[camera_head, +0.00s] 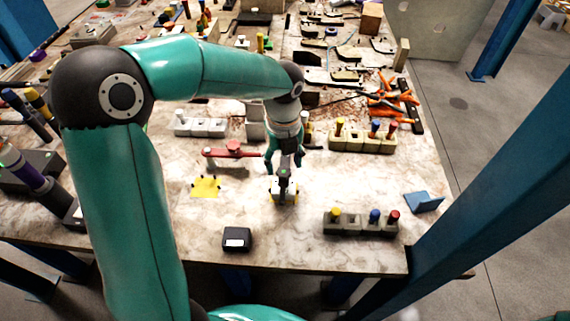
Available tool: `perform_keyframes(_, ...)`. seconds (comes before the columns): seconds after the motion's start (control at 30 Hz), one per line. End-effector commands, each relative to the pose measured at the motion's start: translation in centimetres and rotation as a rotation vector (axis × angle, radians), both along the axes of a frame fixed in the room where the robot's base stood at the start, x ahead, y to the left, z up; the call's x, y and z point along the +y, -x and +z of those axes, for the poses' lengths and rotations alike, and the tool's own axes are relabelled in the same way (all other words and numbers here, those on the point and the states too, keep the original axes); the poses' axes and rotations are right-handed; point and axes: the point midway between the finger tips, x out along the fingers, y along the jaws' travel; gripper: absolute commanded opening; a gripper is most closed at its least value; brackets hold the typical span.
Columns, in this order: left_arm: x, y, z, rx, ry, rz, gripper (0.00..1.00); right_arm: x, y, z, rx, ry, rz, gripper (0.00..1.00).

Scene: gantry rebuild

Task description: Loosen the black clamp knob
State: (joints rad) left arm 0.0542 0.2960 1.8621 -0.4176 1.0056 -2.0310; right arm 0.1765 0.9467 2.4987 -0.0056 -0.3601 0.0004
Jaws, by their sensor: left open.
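The black clamp knob (284,174) appears as a small dark upright part on top of a small white and yellow fixture (284,190), near the middle of the table. My left gripper (285,165) points down over it with its fingers open. One finger is on each side of the dark part. I cannot tell whether the fingers touch it. The gripper body hides the upper part of the knob. My right gripper is not in view.
A red clamp-like part (233,150) and a yellow plate (206,186) lie to the left. A black box (237,239) is in front. A grey block with coloured pegs (360,223) and a blue bracket (423,202) are at the right. The back is crowded with tools.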

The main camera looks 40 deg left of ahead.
Motion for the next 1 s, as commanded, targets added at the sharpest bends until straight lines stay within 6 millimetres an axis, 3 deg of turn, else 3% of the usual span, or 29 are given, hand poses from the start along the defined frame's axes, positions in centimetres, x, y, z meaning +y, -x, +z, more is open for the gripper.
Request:
perform_keyframes(0.2,0.05,0.04,-1.32,0.0,0.0,0.0,0.59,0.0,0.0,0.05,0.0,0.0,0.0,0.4)
perform_keyframes(0.47,0.07,0.04,-1.36,0.0,0.0,0.001,0.59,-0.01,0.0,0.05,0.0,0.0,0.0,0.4)
perform_keyframes(0.77,0.05,0.0,-1.33,-0.002,0.0,0.001,0.09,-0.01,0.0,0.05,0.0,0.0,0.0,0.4)
perform_keyframes(1.0,-0.19,-0.11,-1.34,-0.003,0.002,0.013,0.08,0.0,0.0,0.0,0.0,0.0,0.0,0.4)
